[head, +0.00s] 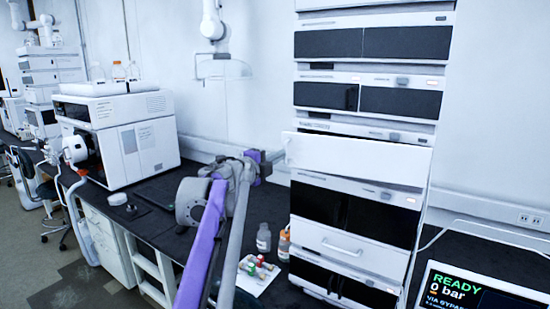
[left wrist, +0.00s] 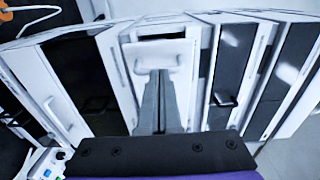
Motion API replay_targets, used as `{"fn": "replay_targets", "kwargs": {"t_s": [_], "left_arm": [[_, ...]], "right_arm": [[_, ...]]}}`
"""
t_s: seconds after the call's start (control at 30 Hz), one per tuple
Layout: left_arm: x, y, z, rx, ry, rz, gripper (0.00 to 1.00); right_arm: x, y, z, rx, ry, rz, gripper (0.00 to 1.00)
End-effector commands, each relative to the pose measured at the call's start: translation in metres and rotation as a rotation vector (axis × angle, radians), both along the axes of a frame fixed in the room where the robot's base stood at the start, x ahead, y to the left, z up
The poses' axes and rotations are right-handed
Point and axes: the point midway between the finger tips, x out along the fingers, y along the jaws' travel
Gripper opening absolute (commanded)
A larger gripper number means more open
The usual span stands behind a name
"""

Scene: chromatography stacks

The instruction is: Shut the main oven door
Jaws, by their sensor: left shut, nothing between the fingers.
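The main oven door (head: 355,160) is a plain white panel in the tall instrument stack. It stands out from the stack's front, so it looks at least partly open. In the left wrist view a white panel with a handle (left wrist: 143,60), apparently this door, is straight ahead of the fingers. My left gripper (head: 281,154) is at the door's left edge in the head view. In the left wrist view its fingers (left wrist: 163,74) are together and empty, their tips by the panel's handle. I cannot tell whether they touch it. My right gripper is in neither view.
The stack's other modules (head: 352,214) have dark fronts above and below the door. Bottles (head: 264,238) and a white tray with small vials (head: 257,275) stand on the black bench left of the stack. A screen (head: 480,290) is at lower right. A white instrument (head: 118,135) stands farther left.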

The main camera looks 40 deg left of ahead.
Motion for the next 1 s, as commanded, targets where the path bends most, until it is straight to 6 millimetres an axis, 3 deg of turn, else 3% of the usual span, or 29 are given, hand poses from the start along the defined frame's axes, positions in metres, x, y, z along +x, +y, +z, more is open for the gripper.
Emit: {"fn": "replay_targets", "kwargs": {"t_s": [0.27, 0.63, 1.0], "left_arm": [[0.006, 0.003, 0.001, 0.0, -0.001, -0.001, 0.0], [0.063, 0.023, 0.002, -0.001, -0.001, -0.002, 0.0], [0.068, 0.025, 0.0, -0.002, 0.0, 0.0, 0.0]], "right_arm": [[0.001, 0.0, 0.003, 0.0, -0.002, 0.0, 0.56], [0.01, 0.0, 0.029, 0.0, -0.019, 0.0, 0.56], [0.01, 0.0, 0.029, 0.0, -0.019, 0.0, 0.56]]}}
